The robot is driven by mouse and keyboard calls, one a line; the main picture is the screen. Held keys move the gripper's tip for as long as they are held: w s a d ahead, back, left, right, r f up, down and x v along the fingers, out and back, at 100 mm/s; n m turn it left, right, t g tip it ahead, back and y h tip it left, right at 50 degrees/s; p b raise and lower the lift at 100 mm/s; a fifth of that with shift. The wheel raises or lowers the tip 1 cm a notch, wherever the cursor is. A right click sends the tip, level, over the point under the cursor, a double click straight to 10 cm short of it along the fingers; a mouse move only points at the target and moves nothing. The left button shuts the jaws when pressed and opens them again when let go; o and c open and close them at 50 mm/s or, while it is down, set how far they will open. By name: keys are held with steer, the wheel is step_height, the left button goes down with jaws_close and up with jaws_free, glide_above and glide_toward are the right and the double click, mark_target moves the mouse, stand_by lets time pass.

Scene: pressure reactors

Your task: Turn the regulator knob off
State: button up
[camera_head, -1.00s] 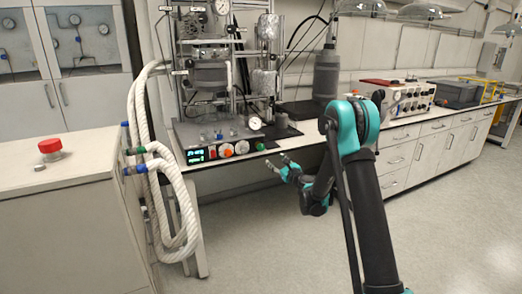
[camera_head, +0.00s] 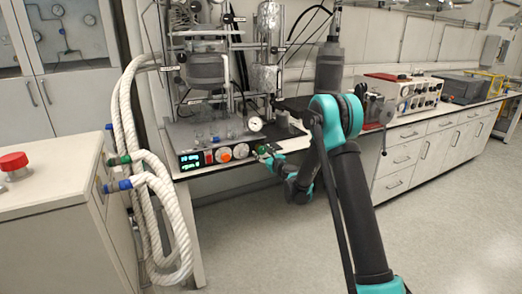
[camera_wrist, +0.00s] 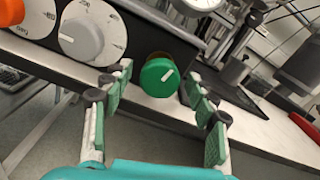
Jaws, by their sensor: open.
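I cannot tell for certain whether the green knob is the regulator knob. My gripper (camera_wrist: 160,84) is open, with one finger to the left and one to the right of the green knob. No clear contact shows. In the head view my gripper (camera_head: 268,155) is at the right end of the control panel (camera_head: 190,158) and partly covers the green knob.
An orange knob (camera_head: 224,155) and the grey dial are close on the left. A pressure gauge (camera_head: 255,124) and the reactor rig (camera_head: 207,65) stand behind. White hoses (camera_head: 165,205) hang at left. A red button (camera_head: 14,162) tops the left cabinet.

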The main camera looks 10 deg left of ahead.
steer(key=shift+w+a, duration=0.1)
steer(key=shift+w, duration=0.05)
steer(key=c, duration=1.2)
steer(key=shift+o, duration=0.2)
steer(key=shift+n, duration=0.3)
steer(key=n, duration=0.9)
steer(key=shift+n, duration=0.4)
steer(key=n, duration=0.5)
steer(key=shift+n, duration=2.5)
